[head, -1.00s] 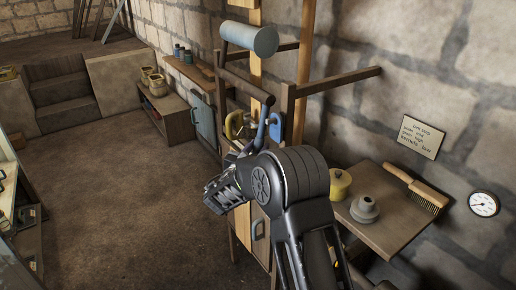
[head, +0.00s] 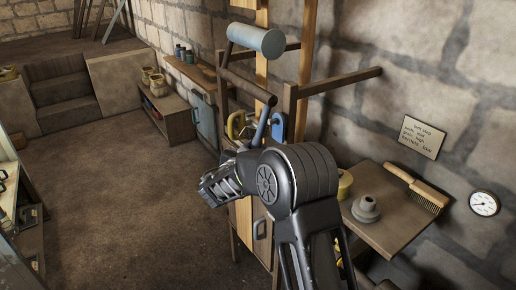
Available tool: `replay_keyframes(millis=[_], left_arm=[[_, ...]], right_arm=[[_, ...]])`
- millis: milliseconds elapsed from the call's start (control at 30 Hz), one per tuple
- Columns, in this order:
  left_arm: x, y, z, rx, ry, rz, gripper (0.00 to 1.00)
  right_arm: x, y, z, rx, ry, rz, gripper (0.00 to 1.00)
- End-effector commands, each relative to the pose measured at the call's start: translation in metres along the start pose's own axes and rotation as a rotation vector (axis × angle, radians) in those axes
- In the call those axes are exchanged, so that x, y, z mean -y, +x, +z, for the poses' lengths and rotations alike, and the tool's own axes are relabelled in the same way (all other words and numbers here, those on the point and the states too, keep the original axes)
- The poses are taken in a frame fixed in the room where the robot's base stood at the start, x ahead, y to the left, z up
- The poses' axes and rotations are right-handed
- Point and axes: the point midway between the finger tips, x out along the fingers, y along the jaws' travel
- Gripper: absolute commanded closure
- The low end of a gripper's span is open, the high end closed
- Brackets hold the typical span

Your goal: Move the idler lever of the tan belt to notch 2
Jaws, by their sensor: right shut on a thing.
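The tan belt (head: 261,58) runs as an upright strip on the wooden frame, over the grey-blue roller (head: 257,39). A slim grey-blue lever (head: 262,122) stands in front of the frame, and its lower end is hidden behind my right arm. My right gripper (head: 219,187) is at the left end of that arm, in front of the frame. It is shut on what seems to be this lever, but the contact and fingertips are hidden. The notches cannot be made out. My left gripper is not in view.
A yellow part (head: 236,124) and a blue part (head: 278,128) sit on the frame near the lever. A dark wooden bar (head: 340,82) juts right. The side table (head: 395,236) holds a brush (head: 417,189) and a grey stepped part (head: 366,209). The floor at left is clear.

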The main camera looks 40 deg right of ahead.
Motion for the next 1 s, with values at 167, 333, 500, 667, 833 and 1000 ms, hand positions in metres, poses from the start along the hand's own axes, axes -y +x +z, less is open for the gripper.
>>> replay_keyframes(millis=[167,333,500,667,833,1000], left_arm=[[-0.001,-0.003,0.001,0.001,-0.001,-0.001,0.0],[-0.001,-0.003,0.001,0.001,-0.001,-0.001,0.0],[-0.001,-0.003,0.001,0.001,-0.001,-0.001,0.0],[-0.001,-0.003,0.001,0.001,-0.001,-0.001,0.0],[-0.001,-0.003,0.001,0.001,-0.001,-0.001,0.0],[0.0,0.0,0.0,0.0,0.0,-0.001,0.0]], right_arm=[[-0.008,-0.011,0.003,-0.063,0.043,-0.005,1.0],[-0.007,-0.011,0.002,-0.061,0.041,-0.006,1.0],[-0.007,-0.011,0.002,-0.06,0.041,-0.006,0.6],[-0.007,-0.011,0.002,-0.06,0.041,-0.006,0.5],[-0.007,-0.011,0.002,-0.06,0.041,-0.006,0.5],[-0.008,-0.017,0.002,-0.06,0.041,-0.004,0.5]])
